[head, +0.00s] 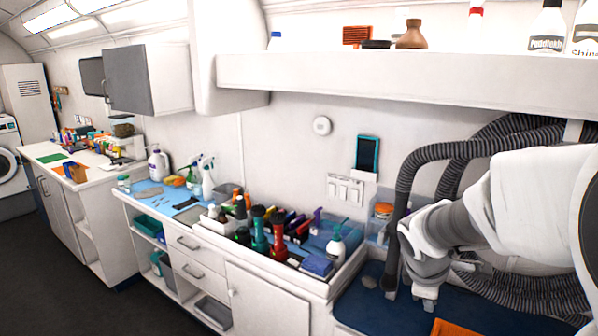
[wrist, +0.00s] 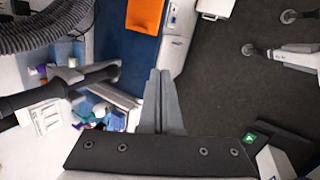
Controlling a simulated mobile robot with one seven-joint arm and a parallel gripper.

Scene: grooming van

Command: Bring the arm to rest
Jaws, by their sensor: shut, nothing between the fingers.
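My gripper (wrist: 160,78) shows in the wrist view with its two grey fingers together and nothing between them. It is above the floor and the blue-floored tub area, apart from anything I can make out. In the head view my white and grey arm reaches in from the right, in front of the wall and over the blue tub floor (head: 360,308). The finger details are too small to tell there.
A dark ribbed hose (head: 405,185) hangs close to my arm; it also shows in the wrist view (wrist: 45,32). An orange cloth (wrist: 145,15) lies on the blue surface. The counter (head: 335,285) holds many bottles. The shelf (head: 400,75) runs above. Dark floor (wrist: 235,75) is open.

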